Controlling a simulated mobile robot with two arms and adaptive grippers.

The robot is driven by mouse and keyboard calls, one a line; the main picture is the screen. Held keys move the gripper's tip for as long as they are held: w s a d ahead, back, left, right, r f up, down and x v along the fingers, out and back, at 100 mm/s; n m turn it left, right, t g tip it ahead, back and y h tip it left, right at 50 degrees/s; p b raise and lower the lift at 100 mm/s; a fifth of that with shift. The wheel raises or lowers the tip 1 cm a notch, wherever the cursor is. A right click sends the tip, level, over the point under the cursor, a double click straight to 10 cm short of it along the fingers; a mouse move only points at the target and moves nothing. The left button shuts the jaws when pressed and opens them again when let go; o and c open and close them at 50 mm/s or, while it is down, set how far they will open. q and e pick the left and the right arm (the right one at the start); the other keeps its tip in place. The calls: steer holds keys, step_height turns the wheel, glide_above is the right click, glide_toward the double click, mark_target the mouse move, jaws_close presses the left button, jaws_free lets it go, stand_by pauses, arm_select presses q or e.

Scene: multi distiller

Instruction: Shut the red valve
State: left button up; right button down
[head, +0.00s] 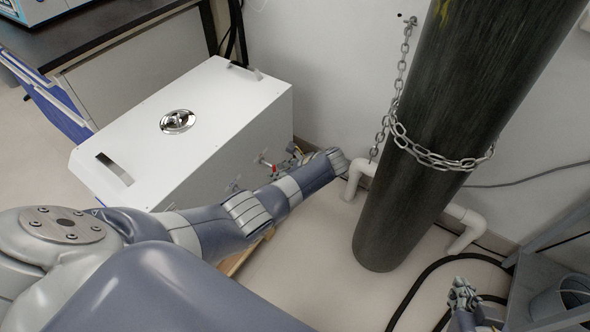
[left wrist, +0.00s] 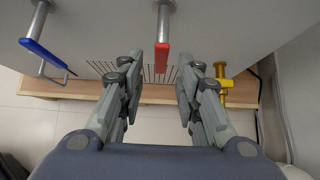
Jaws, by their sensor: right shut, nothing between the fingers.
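The red valve (left wrist: 161,58) has a flat red lever on a grey metal stem that comes out of the white box. It also shows small in the head view (head: 265,162), on the box's side facing right. My left gripper (left wrist: 163,64) is open, with one finger on each side of the red lever. Gaps show on both sides, so the fingers do not appear to touch it. In the head view my left arm runs along the box, and its fingers are hard to make out. My right gripper (head: 462,294) is shut and empty at the lower right.
A blue-handled valve (left wrist: 43,56) is left of the red one, and a yellow valve (left wrist: 222,82) is right of it. The white box (head: 205,105) stands left of a chained dark cylinder (head: 430,125). White pipes (head: 355,178) and a black hose (head: 402,297) lie near the cylinder.

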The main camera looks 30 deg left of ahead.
arm_select(q)
steer(key=v, duration=0.7)
steer(key=shift+d+r, duration=0.25)
steer(key=shift+d, duration=0.1)
